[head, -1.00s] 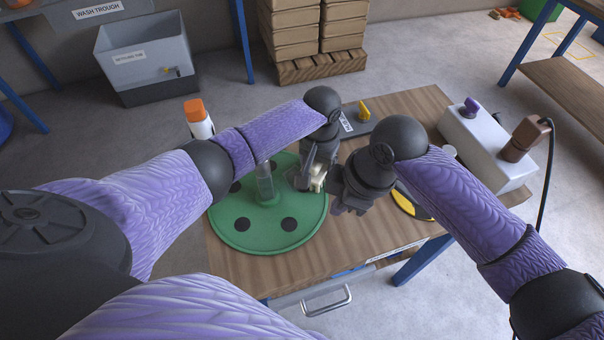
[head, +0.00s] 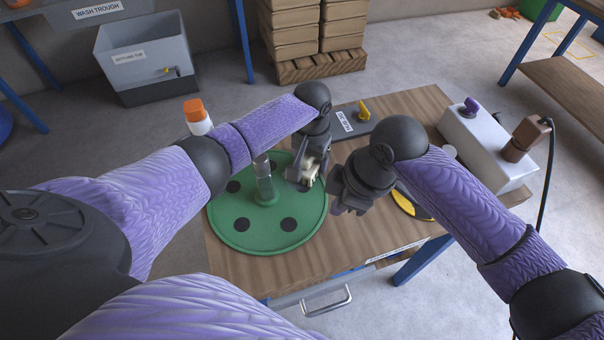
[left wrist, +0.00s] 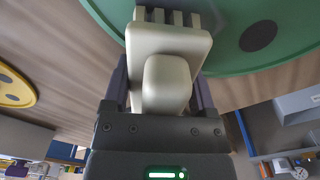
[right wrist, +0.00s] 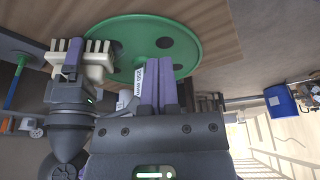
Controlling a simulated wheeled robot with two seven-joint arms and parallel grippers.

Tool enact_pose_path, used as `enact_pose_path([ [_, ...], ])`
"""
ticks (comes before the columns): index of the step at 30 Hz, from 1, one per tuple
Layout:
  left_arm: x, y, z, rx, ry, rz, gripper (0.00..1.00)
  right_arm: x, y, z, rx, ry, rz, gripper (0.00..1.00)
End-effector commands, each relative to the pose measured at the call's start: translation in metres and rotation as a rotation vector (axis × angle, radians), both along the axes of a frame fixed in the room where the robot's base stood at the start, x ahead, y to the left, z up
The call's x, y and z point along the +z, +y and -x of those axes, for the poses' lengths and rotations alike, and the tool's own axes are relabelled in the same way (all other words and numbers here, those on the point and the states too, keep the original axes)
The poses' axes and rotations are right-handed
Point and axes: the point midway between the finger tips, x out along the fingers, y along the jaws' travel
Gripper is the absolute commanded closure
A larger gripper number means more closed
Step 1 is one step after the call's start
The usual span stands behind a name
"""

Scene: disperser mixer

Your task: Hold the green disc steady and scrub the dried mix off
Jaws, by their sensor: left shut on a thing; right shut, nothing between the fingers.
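The green disc (head: 250,236) lies flat on the wooden table, with dark round spots and a clear-grey upright post (head: 264,182) on its green hub. It also shows in the left wrist view (left wrist: 222,45) and right wrist view (right wrist: 185,38). My left gripper (head: 304,180) is shut on a cream brush (left wrist: 165,72) with a toothed or bristled end, near the disc's right edge. The brush also shows in the right wrist view (right wrist: 92,60). My right gripper (head: 343,203) is shut and empty, just right of the disc. I cannot tell whether either touches the disc, nor make out dried mix.
A dark plate with a label and yellow knob (head: 363,111) lies at the back of the table (head: 420,105). A yellow-and-black disc (head: 408,203) is partly behind my right arm. A white box (head: 485,150) stands right. An orange-capped bottle (head: 196,116) stands behind the disc.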

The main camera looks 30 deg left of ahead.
Motion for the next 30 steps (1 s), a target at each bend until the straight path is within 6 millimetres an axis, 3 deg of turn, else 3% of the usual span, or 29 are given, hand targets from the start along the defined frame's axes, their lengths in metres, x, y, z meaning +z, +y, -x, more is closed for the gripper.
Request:
enact_pose_path([
  [15, -0.003, 0.0, 0.027, 0.0, 0.005, -0.001, 1.0, 0.0, 0.0, 0.0, 0.0, 0.0, 0.0, 1.0],
  [25, -0.004, 0.0, 0.03, 0.0, 0.007, 0.0, 1.0, 0.0, 0.0, 0.0, 0.0, 0.0, 0.0, 1.0],
  [30, -0.004, 0.0, 0.04, 0.0, 0.008, 0.0, 1.0, 0.0, 0.0, 0.0, 0.0, 0.0, 0.0, 1.0],
])
